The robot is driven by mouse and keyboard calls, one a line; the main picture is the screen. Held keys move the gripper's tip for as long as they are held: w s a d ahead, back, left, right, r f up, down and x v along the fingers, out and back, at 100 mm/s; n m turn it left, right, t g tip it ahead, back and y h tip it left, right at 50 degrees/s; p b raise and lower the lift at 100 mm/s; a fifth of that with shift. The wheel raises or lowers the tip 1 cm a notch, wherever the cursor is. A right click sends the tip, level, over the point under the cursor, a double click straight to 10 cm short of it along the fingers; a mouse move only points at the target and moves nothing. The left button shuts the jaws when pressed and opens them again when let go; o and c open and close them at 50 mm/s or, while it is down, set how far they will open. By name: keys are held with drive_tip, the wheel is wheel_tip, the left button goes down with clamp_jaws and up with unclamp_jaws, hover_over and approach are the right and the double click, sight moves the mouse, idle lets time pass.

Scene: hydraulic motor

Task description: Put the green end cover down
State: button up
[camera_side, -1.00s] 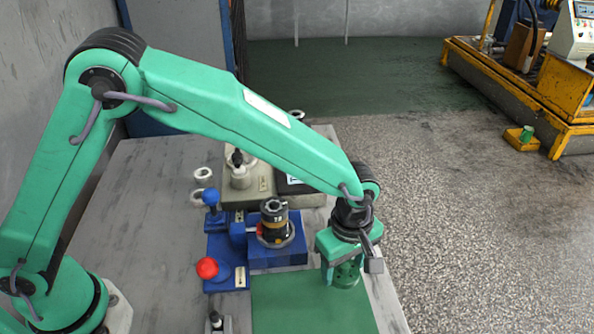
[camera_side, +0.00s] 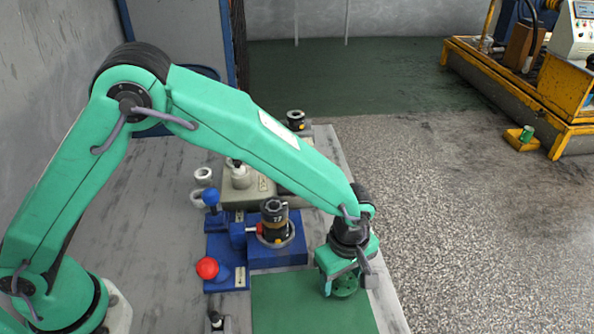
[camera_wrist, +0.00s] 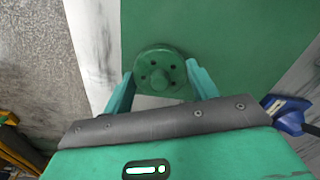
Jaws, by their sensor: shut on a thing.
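The green end cover (camera_wrist: 160,72) is a round part with a central boss and several small holes. My gripper (camera_wrist: 160,84) is shut on it, with one finger on each side in the wrist view. In the side view my gripper (camera_side: 343,278) is low over the right edge of the green mat (camera_side: 290,305), and the end cover (camera_side: 345,286) shows beneath it, partly hidden by the fingers. The mat (camera_wrist: 230,30) lies below the cover in the wrist view. I cannot tell whether the cover touches the mat.
A blue fixture (camera_side: 275,256) holding a dark cylindrical motor body (camera_side: 274,222) stands left of my gripper. The mat's middle is clear. The table's right edge is close by.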

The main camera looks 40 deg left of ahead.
drive_tip(key=o, duration=1.2)
drive_tip(key=shift+f, duration=0.1)
wheel_tip(320, 180, up, 12)
drive_tip(key=shift+r, duration=0.15)
